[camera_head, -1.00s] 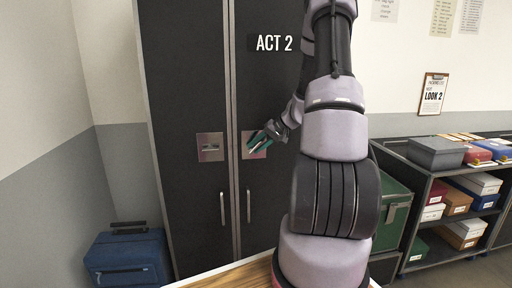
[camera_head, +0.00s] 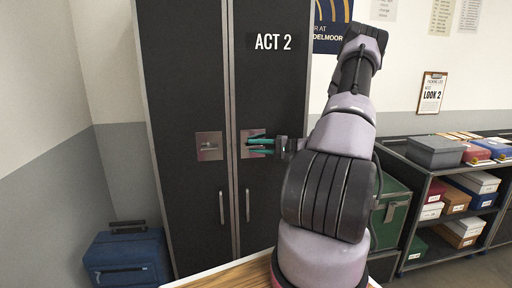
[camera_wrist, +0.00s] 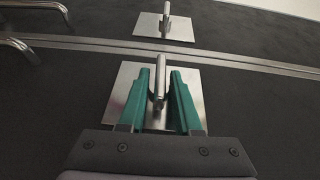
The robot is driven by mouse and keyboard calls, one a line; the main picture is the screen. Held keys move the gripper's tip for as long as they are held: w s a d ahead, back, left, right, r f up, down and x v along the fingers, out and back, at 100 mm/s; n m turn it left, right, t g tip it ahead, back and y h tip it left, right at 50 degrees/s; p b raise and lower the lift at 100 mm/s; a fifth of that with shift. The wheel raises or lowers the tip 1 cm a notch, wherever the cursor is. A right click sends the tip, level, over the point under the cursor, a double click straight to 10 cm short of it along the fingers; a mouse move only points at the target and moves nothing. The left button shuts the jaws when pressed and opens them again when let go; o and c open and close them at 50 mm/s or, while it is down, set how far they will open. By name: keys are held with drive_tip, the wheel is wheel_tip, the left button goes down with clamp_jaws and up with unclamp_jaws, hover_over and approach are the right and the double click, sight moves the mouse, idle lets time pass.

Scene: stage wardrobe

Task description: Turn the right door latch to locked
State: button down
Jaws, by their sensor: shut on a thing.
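The right door latch is a metal plate (camera_wrist: 196,82) with a small lever (camera_wrist: 159,80) on the right dark wardrobe door. In the wrist view the lever stands between the green fingers of my gripper (camera_wrist: 160,85), which is shut on it.
Two vertical door handles (camera_head: 222,208) hang below the latches. A blue suitcase (camera_head: 128,259) stands on the floor at left. A wooden tabletop (camera_head: 236,276) is in front. A green case (camera_head: 391,212) and a shelf with boxes (camera_head: 428,185) stand at right.

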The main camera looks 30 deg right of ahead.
drive_tip(key=shift+y, duration=0.4)
drive_tip(key=c, duration=0.9)
unclamp_jaws()
drive_tip(key=v, duration=1)
drive_tip(key=shift+s+d, duration=0.25)
drive_tip(key=shift+s, duration=0.05)
